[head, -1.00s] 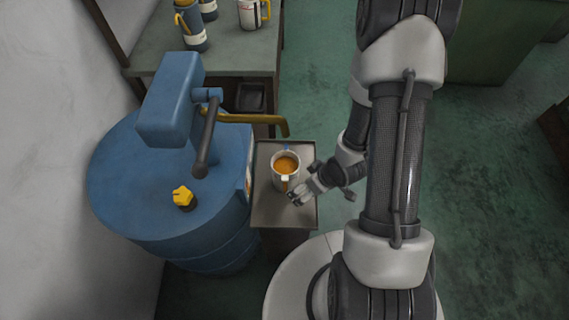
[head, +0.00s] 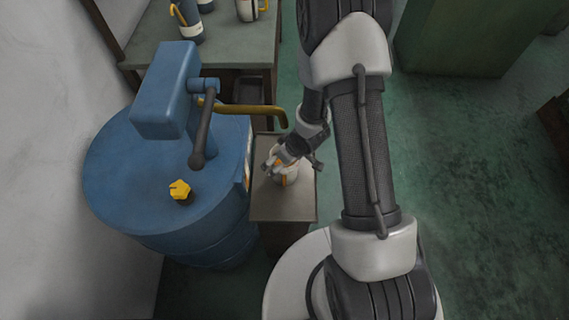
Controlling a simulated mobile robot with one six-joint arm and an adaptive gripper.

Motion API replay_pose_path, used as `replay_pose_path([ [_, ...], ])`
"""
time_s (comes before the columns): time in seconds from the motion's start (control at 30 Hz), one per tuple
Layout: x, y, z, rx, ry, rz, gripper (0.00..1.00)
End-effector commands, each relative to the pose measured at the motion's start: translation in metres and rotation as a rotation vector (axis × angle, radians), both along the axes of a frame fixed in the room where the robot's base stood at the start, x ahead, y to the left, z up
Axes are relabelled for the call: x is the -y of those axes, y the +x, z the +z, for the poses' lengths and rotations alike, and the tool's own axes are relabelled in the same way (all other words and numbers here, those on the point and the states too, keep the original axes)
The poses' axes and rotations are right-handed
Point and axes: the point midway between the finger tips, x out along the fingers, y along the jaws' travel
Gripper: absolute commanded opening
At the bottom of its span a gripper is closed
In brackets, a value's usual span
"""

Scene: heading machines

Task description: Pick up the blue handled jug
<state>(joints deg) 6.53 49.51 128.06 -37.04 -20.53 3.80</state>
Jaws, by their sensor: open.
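A pale jug (head: 290,179) holding orange-brown liquid stands on the small grey tray stand (head: 285,212) beside the blue drum. My gripper (head: 271,166) is open, over the jug's upper left part, and hides much of it. I cannot tell if the fingers touch the jug, and its handle cannot be made out now.
The blue drum (head: 125,190), with its pump head (head: 165,90), black lever (head: 203,135) and yellow cap (head: 180,190), stands close left of the tray. A yellow spout (head: 250,110) reaches over the tray's far edge. The green floor (head: 480,200) at right is open.

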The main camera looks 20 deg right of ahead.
Motion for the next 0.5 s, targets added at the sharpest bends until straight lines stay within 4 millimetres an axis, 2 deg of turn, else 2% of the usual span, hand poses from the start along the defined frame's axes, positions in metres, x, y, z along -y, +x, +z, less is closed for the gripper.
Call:
replay_pose_path([
  [0.17, 0.0001, -0.0001, 0.0008, 0.0, 0.0, 0.0, 0.97],
  [0.5, 0.0002, -0.0005, 0.0008, 0.0, 0.0, 0.0, 0.75],
])
